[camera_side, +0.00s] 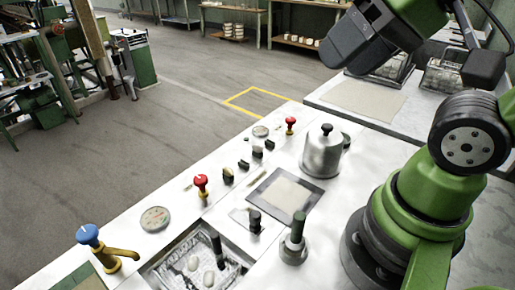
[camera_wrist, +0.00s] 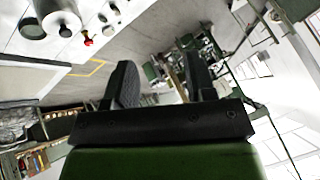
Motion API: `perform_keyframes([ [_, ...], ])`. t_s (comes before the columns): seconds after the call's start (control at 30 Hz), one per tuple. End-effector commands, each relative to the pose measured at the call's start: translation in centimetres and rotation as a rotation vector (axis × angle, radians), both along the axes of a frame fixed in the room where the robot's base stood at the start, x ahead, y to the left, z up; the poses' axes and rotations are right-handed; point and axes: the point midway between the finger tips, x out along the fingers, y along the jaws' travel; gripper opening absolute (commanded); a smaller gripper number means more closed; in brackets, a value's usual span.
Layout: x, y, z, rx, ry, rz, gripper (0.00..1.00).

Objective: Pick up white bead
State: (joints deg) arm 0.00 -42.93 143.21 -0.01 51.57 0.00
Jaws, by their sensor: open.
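Small white rounded pieces lie in a sunken basin (camera_side: 160,274) at the bottom of the side view. One white piece (camera_side: 193,263) is farther back and another (camera_side: 208,279) is nearer the front; I cannot tell which is the white bead. My gripper (camera_side: 345,42) is high at the upper right of the side view, far from the basin. In the wrist view my gripper (camera_wrist: 163,75) shows two dark fingers spread apart with nothing between them. The white pieces are not seen in the wrist view.
A metal canister (camera_side: 322,152), a dark-framed pale plate (camera_side: 285,195) and a dark-handled post (camera_side: 295,240) stand on the white bench. Red knobs (camera_side: 201,184) and a blue-topped tap (camera_side: 90,237) rise along its left edge. Open floor (camera_side: 180,100) lies beyond.

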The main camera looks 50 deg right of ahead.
Motion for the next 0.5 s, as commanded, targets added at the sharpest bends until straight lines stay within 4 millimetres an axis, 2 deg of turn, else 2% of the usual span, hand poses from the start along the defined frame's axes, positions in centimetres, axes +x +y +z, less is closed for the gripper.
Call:
perform_keyframes([
  [0.17, 1.6, -0.4, 0.3, -0.033, 0.042, 0.008, 0.51],
  [0.37, 7.1, -1.8, -0.1, -0.136, 0.168, 0.044, 0.51],
  [0.5, 11.5, -2.9, -1.9, -0.213, 0.262, 0.081, 0.51],
])
